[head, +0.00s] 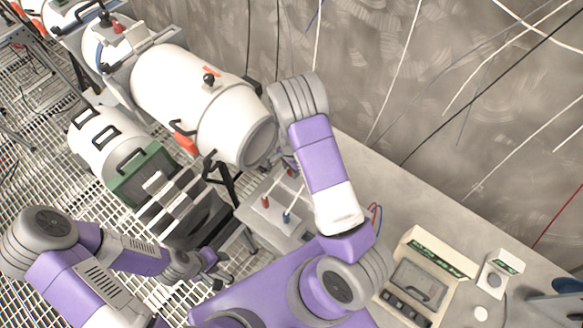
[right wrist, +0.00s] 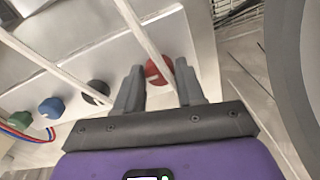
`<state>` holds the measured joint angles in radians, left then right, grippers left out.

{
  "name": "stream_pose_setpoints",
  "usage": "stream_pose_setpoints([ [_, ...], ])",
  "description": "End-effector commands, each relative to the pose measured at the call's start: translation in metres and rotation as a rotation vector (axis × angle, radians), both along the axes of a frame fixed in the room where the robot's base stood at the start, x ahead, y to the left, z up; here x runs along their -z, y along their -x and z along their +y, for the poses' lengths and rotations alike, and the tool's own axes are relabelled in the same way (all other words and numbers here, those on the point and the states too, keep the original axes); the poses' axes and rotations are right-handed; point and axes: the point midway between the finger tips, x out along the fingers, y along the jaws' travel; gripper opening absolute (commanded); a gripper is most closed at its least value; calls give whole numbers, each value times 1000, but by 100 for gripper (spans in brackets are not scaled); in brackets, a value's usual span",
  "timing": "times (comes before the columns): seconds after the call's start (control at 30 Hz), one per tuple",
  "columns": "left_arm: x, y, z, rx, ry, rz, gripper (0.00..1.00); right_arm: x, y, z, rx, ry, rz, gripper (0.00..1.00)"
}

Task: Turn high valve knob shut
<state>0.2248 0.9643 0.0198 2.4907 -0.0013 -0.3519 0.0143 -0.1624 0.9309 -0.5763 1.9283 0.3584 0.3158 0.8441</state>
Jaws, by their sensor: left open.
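In the right wrist view a pale panel carries a row of round knobs: a red knob (right wrist: 158,70), a black knob (right wrist: 96,92), a blue knob (right wrist: 51,107) and a green knob (right wrist: 19,121). I cannot tell which one is named the high valve. My right gripper (right wrist: 160,72) is open, with the red knob between its fingertips and a gap at the right finger. In the head view my right arm hides that gripper and much of the panel. My left gripper (head: 207,268) is open and empty at the lower left, away from the panel.
Pale rods (right wrist: 145,38) cross in front of the panel. White tanks (head: 185,90) stand at the upper left. A control box (head: 418,285) rests on the bench (head: 400,205) at the right. Cables hang on the back wall. Grating floor lies at the left.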

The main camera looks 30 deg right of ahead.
Motion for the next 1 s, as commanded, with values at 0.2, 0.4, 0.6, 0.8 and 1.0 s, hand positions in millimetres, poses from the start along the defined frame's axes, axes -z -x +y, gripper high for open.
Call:
stream_pose_setpoints([
  [0.2, 0, 0, 0, 0, 0, 0, 43, 0, 0, 0, 0, 0, 0, 5],
  [0.4, 1, 0, 0, 0, 0, 0, 43, 0, 0, 0, -14, 0, 0, 5],
  [0.6, 3, 0, 0, 0, 0, 0, 43, 0, 0, 0, -82, 0, -1, 5],
  [0.8, 8, 0, 0, 0, 0, 0, 43, 1, 0, 0, -225, 0, 0, 5],
  [1.0, 14, 0, 0, 0, 0, 0, 43, 1, 0, 0, -413, 0, -1, 5],
])
